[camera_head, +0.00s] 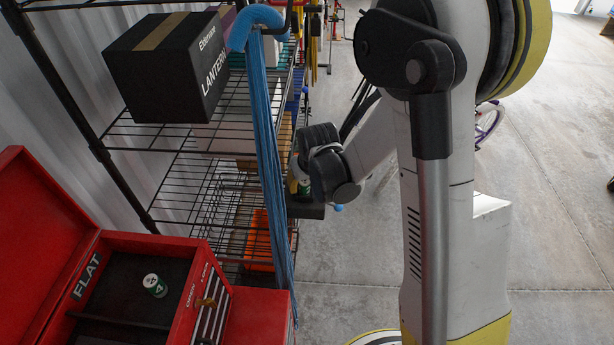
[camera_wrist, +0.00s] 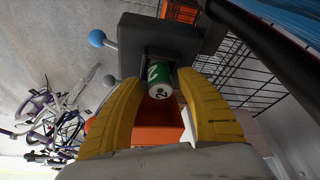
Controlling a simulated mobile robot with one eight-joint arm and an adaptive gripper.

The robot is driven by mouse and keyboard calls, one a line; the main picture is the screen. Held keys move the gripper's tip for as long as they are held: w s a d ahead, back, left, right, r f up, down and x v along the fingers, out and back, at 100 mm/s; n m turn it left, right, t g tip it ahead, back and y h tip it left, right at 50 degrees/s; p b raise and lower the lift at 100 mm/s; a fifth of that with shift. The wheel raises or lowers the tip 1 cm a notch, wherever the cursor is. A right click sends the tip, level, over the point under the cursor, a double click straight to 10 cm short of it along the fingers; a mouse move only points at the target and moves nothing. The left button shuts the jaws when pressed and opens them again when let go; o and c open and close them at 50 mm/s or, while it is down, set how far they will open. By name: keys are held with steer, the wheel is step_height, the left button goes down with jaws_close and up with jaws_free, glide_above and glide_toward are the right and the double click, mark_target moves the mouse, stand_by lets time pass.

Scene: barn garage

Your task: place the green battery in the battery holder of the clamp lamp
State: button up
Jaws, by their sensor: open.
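A green battery with a white end (camera_wrist: 160,82) sits with its far end in a slot of a dark grey block (camera_wrist: 155,42), which looks like the battery holder. In the head view, the battery (camera_head: 304,187) shows small beside my wrist, above the dark block (camera_head: 306,210). The lamp's remaining parts are not clearly seen.
A white-and-green battery (camera_head: 155,286) stands in the open red toolbox (camera_head: 250,310). A black lantern box (camera_head: 165,65) sits on the wire shelf (camera_head: 150,135). Blue cords (camera_head: 265,140) hang close to my gripper. Concrete floor (camera_head: 560,190) is open at the right.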

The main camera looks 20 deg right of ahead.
steer(key=s+r+t, duration=0.1)
steer(key=s+r, duration=0.5)
steer(key=r, duration=0.3)
steer(key=s+r, duration=0.5)
steer(key=r, duration=0.4)
steer(key=s+r+t, duration=0.1)
steer(key=s+r, duration=0.2)
steer(key=s, duration=0.7)
steer(key=shift+t+p, duration=0.35)
steer(key=shift+t, duration=0.05)
